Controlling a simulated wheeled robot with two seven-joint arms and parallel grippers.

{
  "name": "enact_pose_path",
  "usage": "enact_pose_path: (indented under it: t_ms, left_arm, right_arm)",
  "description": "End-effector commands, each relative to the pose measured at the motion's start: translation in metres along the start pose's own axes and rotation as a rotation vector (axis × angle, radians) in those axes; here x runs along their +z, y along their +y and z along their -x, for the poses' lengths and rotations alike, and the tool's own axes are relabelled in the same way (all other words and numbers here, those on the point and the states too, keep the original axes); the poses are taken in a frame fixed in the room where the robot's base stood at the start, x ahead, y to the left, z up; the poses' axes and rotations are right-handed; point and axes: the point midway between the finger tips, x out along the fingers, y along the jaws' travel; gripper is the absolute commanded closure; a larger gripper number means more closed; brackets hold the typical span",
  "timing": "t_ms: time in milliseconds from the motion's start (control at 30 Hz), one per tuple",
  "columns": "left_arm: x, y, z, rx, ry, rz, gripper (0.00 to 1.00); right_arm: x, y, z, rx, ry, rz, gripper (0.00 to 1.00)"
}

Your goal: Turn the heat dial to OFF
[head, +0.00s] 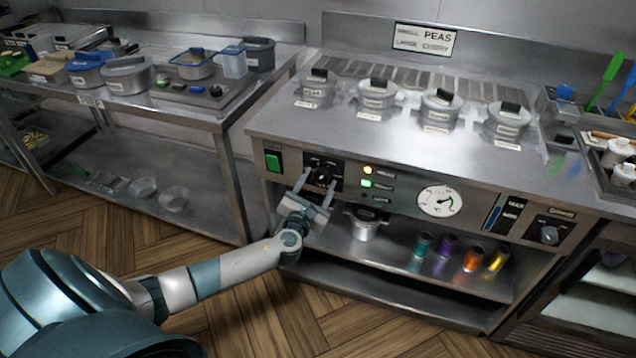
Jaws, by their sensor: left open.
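A black dial (323,175) sits on a dark plate at the left part of the range's front panel. Its markings are too small to read, so its setting cannot be told. My left gripper (318,186) is open at the dial, with one finger to its left and the other to its right. I cannot tell whether the fingers touch it. A second knob (549,234) sits on a dark plate at the panel's right end. My right gripper is not in view.
The panel also has a green switch (273,161), a lit green lamp (366,183) and a round gauge (439,201). Several lidded pots stand on the range top (390,140). A pot (364,226) and several colored containers stand on the shelf below. A steel table (215,112) is at left.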

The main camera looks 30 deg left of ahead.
Motion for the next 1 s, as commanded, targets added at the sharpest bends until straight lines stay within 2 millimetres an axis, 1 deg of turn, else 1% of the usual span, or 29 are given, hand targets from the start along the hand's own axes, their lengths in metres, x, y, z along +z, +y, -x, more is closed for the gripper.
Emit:
enact_pose_path:
  t_ms: [100,133,167,200,300,467,667,867,1000]
  left_arm:
    - [0.0,0.0,0.0,0.0,0.0,0.0,0.45]
    - [0.0,0.0,0.0,0.0,0.0,0.0,0.47]
    - [0.0,0.0,0.0,0.0,0.0,0.0,0.54]
    - [0.0,0.0,0.0,0.0,0.0,0.0,0.64]
    - [0.0,0.0,0.0,0.0,0.0,0.0,0.86]
    - [0.0,0.0,0.0,0.0,0.0,0.002,0.86]
    - [0.0,-0.001,0.001,-0.001,0.0,0.028,0.86]
    - [0.0,-0.001,0.0,-0.001,0.002,0.103,0.86]
    - [-0.001,-0.001,0.001,-0.002,0.004,0.192,0.86]
  right_arm:
    - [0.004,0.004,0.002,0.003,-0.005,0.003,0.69]
    - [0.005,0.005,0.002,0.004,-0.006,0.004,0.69]
    - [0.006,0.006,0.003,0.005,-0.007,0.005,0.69]
    - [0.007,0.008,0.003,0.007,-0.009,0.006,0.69]
    - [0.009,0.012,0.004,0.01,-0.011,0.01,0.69]
    - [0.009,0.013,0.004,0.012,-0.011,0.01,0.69]
    - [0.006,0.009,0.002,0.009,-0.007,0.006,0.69]
    - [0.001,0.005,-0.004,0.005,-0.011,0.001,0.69]
    - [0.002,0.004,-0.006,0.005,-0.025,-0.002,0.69]
